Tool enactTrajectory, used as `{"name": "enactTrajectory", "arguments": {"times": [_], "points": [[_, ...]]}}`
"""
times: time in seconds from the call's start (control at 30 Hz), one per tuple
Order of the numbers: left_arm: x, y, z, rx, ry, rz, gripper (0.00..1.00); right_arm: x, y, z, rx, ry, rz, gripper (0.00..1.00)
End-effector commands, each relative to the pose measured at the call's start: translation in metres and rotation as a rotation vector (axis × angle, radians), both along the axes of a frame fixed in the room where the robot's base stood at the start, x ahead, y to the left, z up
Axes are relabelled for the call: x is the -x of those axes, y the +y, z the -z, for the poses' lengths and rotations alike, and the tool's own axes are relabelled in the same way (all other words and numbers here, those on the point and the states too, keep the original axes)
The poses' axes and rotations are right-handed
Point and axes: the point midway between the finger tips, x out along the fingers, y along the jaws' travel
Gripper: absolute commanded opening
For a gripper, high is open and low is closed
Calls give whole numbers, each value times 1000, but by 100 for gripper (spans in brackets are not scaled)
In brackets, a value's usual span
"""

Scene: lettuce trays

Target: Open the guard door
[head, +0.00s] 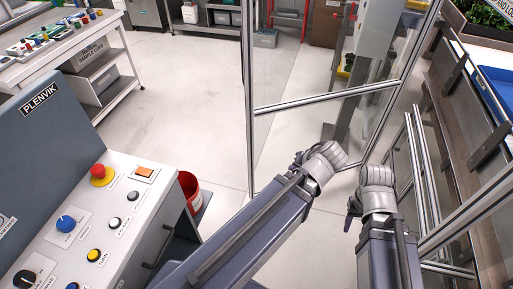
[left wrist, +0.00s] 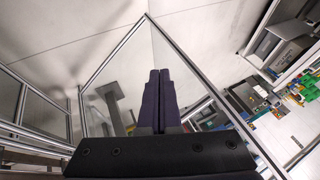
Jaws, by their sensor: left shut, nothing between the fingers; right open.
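The guard door (head: 325,98) is a clear panel in a silver metal frame with a crossbar, in the middle of the head view. It appears to stand at an angle to the fence on the right. Its frame also shows in the left wrist view (left wrist: 115,50). My left gripper (head: 343,160) is near the door's lower right corner. Its dark fingers (left wrist: 159,72) are together and empty, in front of the panel; I cannot tell whether they touch it. My right gripper (head: 377,168) is right of it, by the fence; its fingers are largely hidden. No door handle is clearly visible.
A control console (head: 95,215) with buttons and knobs stands at the lower left, a red bucket (head: 188,190) beside it. Metal fence posts (head: 415,165) and a conveyor frame (head: 465,140) crowd the right. A white bench (head: 110,65) stands at upper left. The floor between bench and door is clear.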

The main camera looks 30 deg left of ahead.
Motion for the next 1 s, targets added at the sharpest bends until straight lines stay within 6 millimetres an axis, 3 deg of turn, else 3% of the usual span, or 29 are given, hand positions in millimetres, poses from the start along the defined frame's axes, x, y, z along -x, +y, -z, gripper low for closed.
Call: {"name": "enactTrajectory", "arguments": {"times": [0.03,0.2,0.6,0.8,1.0], "points": [[-6,11,30,-23,-48,-36,0,0,0,36,0,0,-1,50],[-27,47,62,-106,-237,-146,0,0,0,92,1,-1,-2,50],[-64,113,123,-247,-685,-294,0,-1,0,224,1,-2,-6,50],[-77,135,151,-288,-893,-304,0,-1,0,289,1,-3,-8,50],[-87,146,170,-304,-1055,-285,0,-1,0,337,2,-3,-9,50]]}}
